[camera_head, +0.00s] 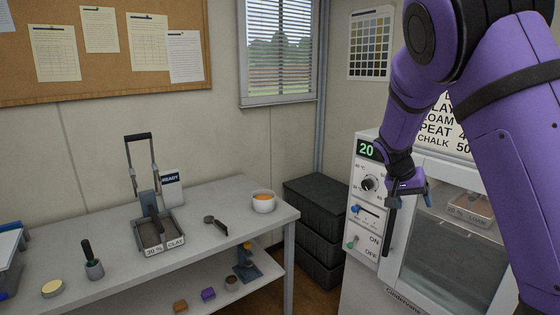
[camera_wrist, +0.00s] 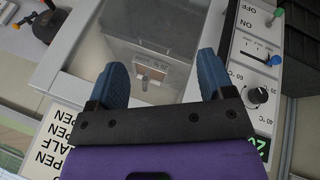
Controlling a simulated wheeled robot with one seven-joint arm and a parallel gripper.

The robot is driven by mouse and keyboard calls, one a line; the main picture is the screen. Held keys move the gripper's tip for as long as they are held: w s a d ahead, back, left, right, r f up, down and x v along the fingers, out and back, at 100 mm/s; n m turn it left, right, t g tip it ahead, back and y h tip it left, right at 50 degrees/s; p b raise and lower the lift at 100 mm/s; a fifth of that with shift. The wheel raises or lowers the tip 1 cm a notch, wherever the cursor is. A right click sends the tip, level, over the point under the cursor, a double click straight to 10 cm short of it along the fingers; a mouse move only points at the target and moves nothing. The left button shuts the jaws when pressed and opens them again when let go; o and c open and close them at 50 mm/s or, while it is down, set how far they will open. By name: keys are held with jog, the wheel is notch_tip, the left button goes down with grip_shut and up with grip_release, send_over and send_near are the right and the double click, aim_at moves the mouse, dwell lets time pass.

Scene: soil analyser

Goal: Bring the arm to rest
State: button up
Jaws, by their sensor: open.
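My purple arm reaches in from the upper right in the head view. My gripper (camera_head: 411,188) is in front of the oven (camera_head: 368,150), near the top of its dark vertical door handle (camera_head: 390,228). In the wrist view my gripper (camera_wrist: 162,70) has its two blue fingers wide apart with nothing held between them. The oven's glass door (camera_wrist: 145,45) shows beyond the fingers and looks shut. Behind the glass is a labelled tray of soil (camera_head: 470,207). Whether the fingers touch the oven cannot be told.
The oven panel has a dial (camera_head: 369,183), a blue lever (camera_head: 366,210) and a green switch (camera_head: 351,243); its display reads 20. Black crates (camera_head: 316,200) stand between.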

jog(key=s+a+r+n+t+y, duration=0.1)
jog(key=s+r+n+y, duration=0.15)
jog(key=s+r, duration=0.6)
jog(key=s+a+r+n+t+y, duration=0.1)
jog(key=s+r+y, duration=0.3)
jog(key=s, duration=0.7)
jog(key=s+a+r+n+t, duration=0.1)
jog(key=s+a+r, duration=0.1)
jog(key=s, duration=0.6)
jog(key=s+a+r+n+t, duration=0.1)
jog(key=s+a+r+n, duration=0.1)
jog(key=s, duration=0.7)
jog(key=shift+r+t+h, duration=0.15)
jog(key=shift+t+h, duration=0.15)
jog(key=shift+h, duration=0.05)
